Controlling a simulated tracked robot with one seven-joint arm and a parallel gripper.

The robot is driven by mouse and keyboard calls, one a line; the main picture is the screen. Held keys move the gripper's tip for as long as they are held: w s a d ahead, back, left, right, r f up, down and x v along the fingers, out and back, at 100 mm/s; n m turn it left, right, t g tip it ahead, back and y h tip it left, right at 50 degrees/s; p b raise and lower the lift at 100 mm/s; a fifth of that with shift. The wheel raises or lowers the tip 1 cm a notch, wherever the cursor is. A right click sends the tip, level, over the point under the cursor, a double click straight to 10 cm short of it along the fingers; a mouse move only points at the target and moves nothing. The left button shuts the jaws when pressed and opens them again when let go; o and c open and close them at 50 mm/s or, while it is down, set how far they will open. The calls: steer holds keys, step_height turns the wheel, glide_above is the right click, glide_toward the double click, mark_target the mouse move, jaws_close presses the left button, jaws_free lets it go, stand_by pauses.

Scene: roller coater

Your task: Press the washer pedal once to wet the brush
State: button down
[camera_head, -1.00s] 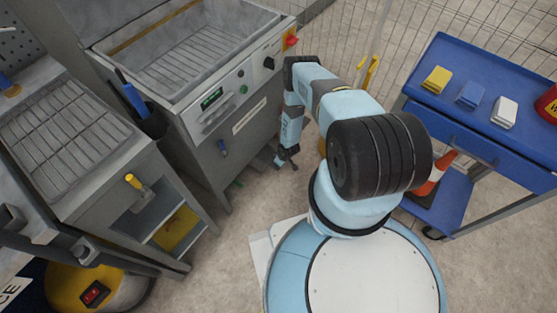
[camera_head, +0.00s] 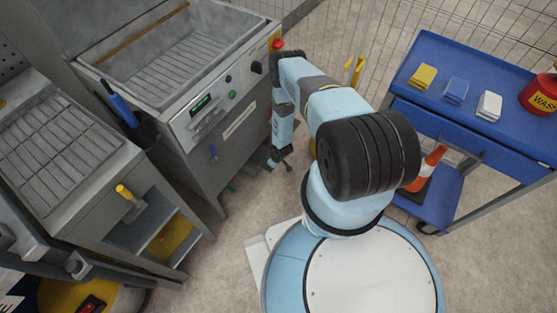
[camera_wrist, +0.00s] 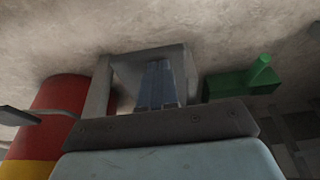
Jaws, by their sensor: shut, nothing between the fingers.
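The washer cabinet (camera_head: 205,150) stands at upper left in the head view, with a slotted basin and a control panel. A brush with a blue handle (camera_head: 122,108) stands in a dark holder on its left side. My gripper (camera_head: 280,164) is shut and empty, low to the right of the cabinet front. A small green piece (camera_head: 231,188) shows at the cabinet's foot. The wrist view shows a blue ribbed pedal-like piece (camera_wrist: 157,86) inside a grey frame, and a green pedal-like piece (camera_wrist: 240,80) to its right. I cannot tell which is the washer pedal, or whether my gripper touches either.
A red-and-yellow object (camera_wrist: 55,110) is at left in the wrist view. Bare floor (camera_head: 225,245) lies before the cabinet.

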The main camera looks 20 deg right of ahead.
steer(key=s+v, duration=0.1)
steer(key=v, duration=0.9)
steer(key=shift+d, duration=0.4)
steer(key=shift+s+f, duration=0.1)
steer(key=shift+f, duration=0.05)
